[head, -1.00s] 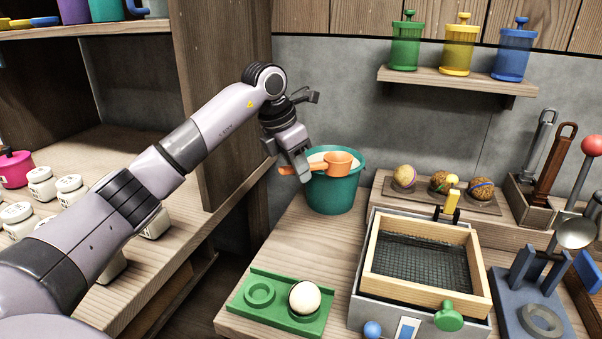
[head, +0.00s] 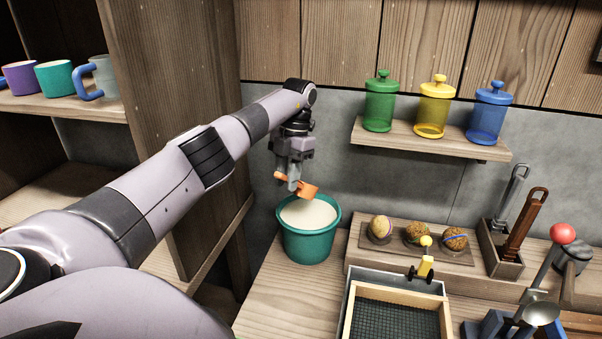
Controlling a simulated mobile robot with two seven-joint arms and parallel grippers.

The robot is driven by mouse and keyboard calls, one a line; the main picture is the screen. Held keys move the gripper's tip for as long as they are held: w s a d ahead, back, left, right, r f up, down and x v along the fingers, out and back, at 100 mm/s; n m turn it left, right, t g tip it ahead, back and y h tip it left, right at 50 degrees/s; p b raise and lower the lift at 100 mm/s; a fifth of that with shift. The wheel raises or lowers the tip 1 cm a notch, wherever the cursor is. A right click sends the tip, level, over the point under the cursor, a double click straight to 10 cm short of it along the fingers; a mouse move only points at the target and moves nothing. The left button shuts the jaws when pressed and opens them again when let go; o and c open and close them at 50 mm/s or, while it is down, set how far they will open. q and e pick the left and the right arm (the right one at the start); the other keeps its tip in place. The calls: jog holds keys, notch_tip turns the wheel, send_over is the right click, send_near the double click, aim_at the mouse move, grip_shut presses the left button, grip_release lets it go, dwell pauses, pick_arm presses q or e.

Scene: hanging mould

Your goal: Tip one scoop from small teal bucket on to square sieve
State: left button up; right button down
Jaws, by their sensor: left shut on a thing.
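The small teal bucket (head: 307,243) stands on the wooden bench, filled near its rim with pale powder (head: 308,213). My left gripper (head: 293,183) is shut on an orange scoop (head: 307,191) and holds it above the bucket, over the back of its opening. The scoop looks tilted, and I cannot see what is inside it. The square sieve (head: 398,290), a wooden frame with dark mesh (head: 392,322), lies in front and to the right of the bucket. Its near part is cut off by the picture edge. My right gripper is not in view.
Three patterned balls (head: 419,233) sit on a low ledge behind the sieve. A yellow clamp (head: 425,262) stands at the sieve's back edge. A shelf (head: 430,140) with three coloured jars hangs above.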

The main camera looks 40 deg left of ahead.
pick_arm(q)
jog(key=shift+a, duration=0.1)
notch_tip(320, 180, down, 2)
jog(key=shift+f, duration=0.1)
notch_tip(320, 180, down, 10)
jog(key=b, duration=0.7)
jog(key=shift+f, duration=0.25)
jog(key=shift+r, duration=0.1)
dwell(0.8)
notch_tip(320, 180, up, 8)
jog(key=p, duration=0.7)
jog(key=shift+r, duration=0.15)
